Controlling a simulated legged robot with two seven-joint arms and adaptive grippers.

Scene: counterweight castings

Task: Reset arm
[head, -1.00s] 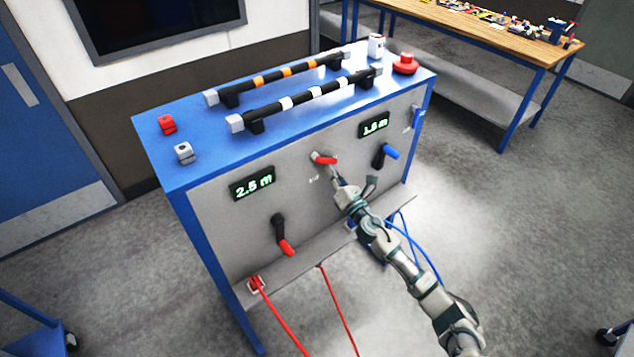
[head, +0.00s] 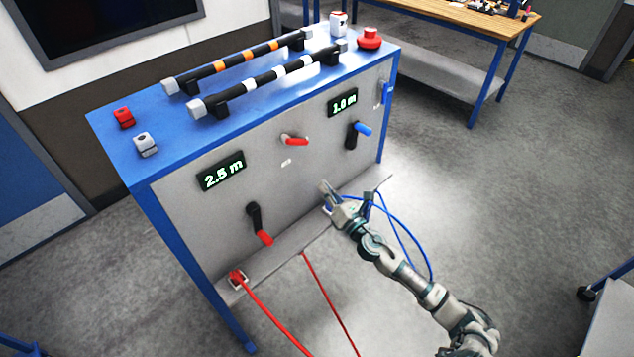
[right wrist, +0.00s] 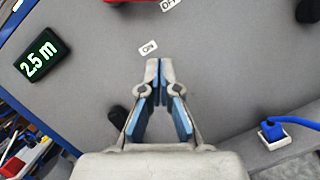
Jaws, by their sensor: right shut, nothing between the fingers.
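My right gripper (head: 326,190) is shut and empty in front of the lower middle of the grey panel (head: 210,215), below the red-handled switch (head: 294,140). In the right wrist view its fingertips (right wrist: 159,62) meet just below a small ON label (right wrist: 148,47). The red handle (right wrist: 130,1) shows at that view's top edge, apart from the fingers, with an OFF label (right wrist: 168,4) beside it. My left gripper is not in view.
The panel has displays reading 2.5 m (head: 221,171) and 1.0 m (head: 342,103), a red-tipped lever (head: 258,225) and a blue-tipped lever (head: 357,134). Red cables (head: 318,283) and blue cables (head: 408,232) hang in front. A workbench (head: 470,20) stands behind.

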